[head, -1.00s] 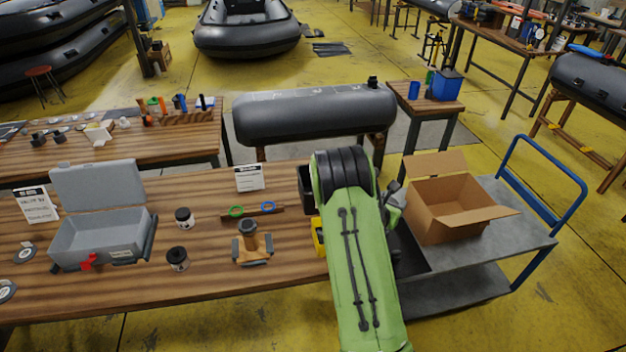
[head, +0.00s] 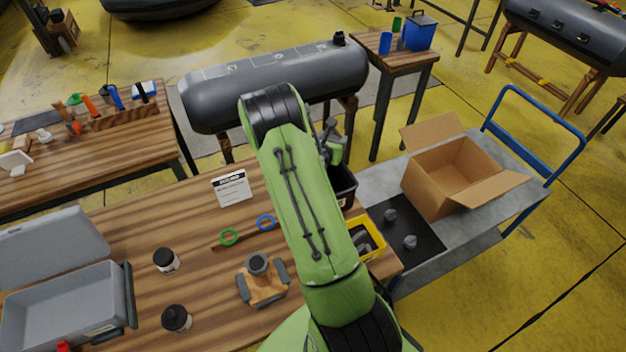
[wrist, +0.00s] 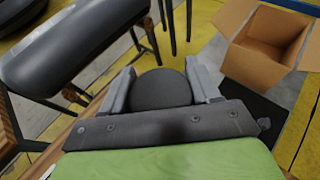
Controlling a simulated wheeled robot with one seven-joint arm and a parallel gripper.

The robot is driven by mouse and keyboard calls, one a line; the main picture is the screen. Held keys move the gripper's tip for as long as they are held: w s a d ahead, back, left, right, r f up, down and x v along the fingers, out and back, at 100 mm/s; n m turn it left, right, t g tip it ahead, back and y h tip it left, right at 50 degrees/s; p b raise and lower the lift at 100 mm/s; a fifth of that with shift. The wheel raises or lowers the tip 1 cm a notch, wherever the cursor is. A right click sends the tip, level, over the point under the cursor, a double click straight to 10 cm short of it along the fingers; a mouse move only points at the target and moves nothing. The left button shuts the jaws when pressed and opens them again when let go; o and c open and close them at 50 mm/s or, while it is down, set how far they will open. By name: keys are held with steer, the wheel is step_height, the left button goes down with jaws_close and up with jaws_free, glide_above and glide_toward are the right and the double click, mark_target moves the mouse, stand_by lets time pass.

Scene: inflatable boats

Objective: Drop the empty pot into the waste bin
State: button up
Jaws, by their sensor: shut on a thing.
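My gripper (wrist: 160,84) is shut on a dark round-topped thing (wrist: 160,90), which looks like the pot, seen from above between the two grey fingers. In the head view my green arm reaches over the bench's right end, and the gripper (head: 332,135) shows only partly beside it; the pot cannot be made out there. A black open-topped bin (head: 345,188) stands beyond the bench's right end, partly hidden by my arm, just below the gripper in the picture. I cannot tell whether it is the waste bin.
Two dark-lidded jars (head: 166,260) (head: 176,318) and a grey case (head: 65,300) are on the bench. A yellow tray (head: 368,240) is at its right end. An open cardboard box (head: 445,185) stands on a trolley (head: 520,175). A grey cylinder (head: 275,85) lies behind the bench.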

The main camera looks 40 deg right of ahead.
steer(key=shift+s+f+b, duration=0.15)
steer(key=shift+f+b, duration=0.15)
step_height(320, 180, down, 6)
steer(key=b, duration=0.5)
steer(key=shift+r+b, duration=0.25)
steer(key=shift+b, duration=0.05)
steer(key=shift+s+r, duration=0.1)
steer(key=shift+r, duration=0.05)
steer(key=o, duration=1.2)
steer(key=shift+c, duration=0.2)
steer(key=shift+a, duration=0.1)
steer(key=b+v, duration=0.6)
steer(key=v, duration=0.9)
steer(key=shift+s+a+b, duration=0.15)
steer(key=shift+s+b, duration=0.1)
steer(key=shift+b, duration=0.05)
